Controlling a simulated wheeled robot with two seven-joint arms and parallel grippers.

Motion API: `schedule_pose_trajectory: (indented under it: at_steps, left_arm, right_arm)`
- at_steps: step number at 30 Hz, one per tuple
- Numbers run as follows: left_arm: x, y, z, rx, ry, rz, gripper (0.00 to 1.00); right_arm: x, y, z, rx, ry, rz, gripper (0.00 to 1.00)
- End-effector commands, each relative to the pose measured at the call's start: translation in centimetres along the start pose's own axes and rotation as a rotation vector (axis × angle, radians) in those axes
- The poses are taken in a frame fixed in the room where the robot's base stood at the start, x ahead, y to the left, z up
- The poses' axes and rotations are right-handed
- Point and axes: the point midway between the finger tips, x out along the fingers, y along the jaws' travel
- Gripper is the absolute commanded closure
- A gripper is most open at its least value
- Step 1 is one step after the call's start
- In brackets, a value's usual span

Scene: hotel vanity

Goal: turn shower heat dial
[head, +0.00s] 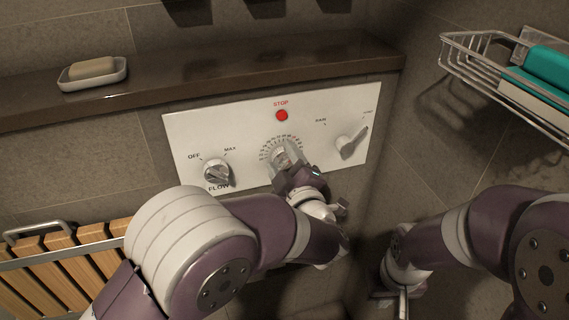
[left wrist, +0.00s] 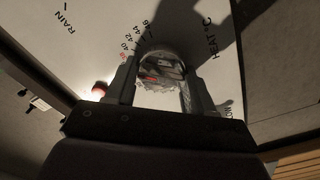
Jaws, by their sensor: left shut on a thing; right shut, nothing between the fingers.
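The heat dial (head: 283,153) is a round metal knob in the middle of the white control panel (head: 242,129), below the red STOP button (head: 282,115). A ring of number marks surrounds it. My left gripper (head: 289,166) is at the dial and shut on it, covering its lower part. In the left wrist view the dial (left wrist: 162,70) sits between the two fingers, near the "HEAT °C" label and red and black numbers. Its exact setting is hard to read. My right gripper (head: 402,299) is shut and empty, low and right of the panel, partly hidden by its arm.
The flow knob (head: 216,171) is left of the dial and the rain lever (head: 351,142) is right of it. A ledge above holds a soap dish (head: 92,77). A wire rack (head: 488,65) with a teal item hangs upper right. A slatted wooden seat (head: 62,263) is lower left.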

Motion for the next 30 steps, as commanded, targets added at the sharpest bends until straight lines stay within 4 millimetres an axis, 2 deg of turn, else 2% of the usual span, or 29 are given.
schedule_pose_trajectory:
  at_steps: [6,20,21,23,30]
  left_arm:
    - [-0.01,-0.07,0.08,-0.051,-0.001,0.001,0.77]
    - [0.0,0.08,-0.02,-0.064,0.0,0.002,0.77]
    - [0.0,0.08,-0.02,-0.064,0.0,0.002,0.4]
    - [0.0,0.08,-0.02,-0.064,0.0,0.002,0.22]
    - [0.0,0.03,0.0,-0.063,0.0,0.001,0.22]
  right_arm:
    - [0.66,0.0,0.07,0.0,0.0,0.0,1.0]
    - [0.68,0.0,0.08,0.0,0.0,0.0,1.0]
    - [0.68,0.0,0.08,0.0,0.0,0.0,1.0]
    - [0.68,0.0,0.08,0.0,0.0,0.0,1.0]
    - [0.68,0.0,0.08,0.0,0.0,0.0,1.0]
